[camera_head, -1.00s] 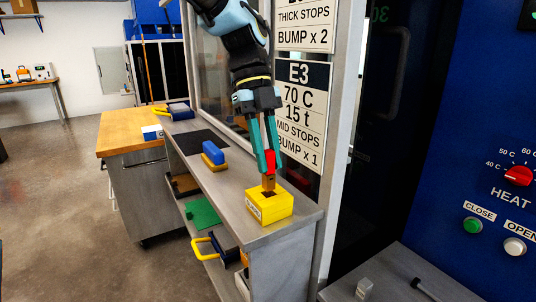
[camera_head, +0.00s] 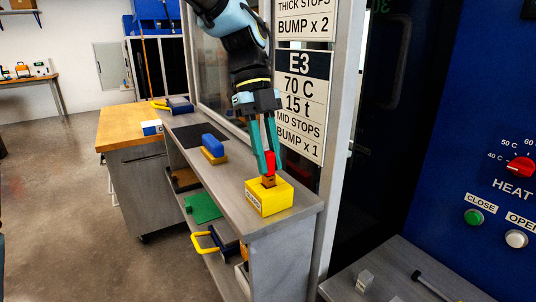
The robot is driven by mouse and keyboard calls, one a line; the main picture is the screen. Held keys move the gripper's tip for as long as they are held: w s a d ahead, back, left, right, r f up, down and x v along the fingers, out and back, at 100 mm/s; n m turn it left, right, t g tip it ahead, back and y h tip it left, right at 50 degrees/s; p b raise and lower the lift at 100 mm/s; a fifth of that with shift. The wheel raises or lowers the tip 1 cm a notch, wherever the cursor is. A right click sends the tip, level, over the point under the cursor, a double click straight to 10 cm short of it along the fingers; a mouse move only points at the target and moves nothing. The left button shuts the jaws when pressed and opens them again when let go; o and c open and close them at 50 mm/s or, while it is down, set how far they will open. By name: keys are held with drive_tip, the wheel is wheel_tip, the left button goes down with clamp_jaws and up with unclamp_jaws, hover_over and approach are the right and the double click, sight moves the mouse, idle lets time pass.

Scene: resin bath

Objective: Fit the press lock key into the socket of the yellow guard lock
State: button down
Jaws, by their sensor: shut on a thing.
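The yellow guard lock (camera_head: 269,203) is a yellow block with a label on its front and a dark socket in its top. It sits near the front end of the grey shelf top. My gripper (camera_head: 270,168) points down above it, its green fingers shut on the red head of the press lock key (camera_head: 268,182). The key's brown lower part is upright at the socket, and its lower end seems to be in the opening. The fingers partly cover the key, so I cannot tell how deep it sits.
A blue block with a yellow base (camera_head: 214,149) and a dark mat (camera_head: 196,138) lie farther back on the shelf top. A glazed panel with signs (camera_head: 300,85) stands close to the right of my arm. A blue press panel (camera_head: 480,120) is at the far right.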

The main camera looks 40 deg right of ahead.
drive_tip(key=shift+f, duration=0.55)
drive_tip(key=c, duration=0.6)
unclamp_jaws()
drive_tip(key=shift+c, duration=0.2)
drive_tip(key=b+v, duration=0.2)
drive_tip(key=v, duration=0.8)
drive_tip(key=shift+w+r, duration=0.2)
drive_tip(key=shift+r, duration=0.15)
wheel_tip(320, 180, up, 12)
drive_tip(key=p, duration=1)
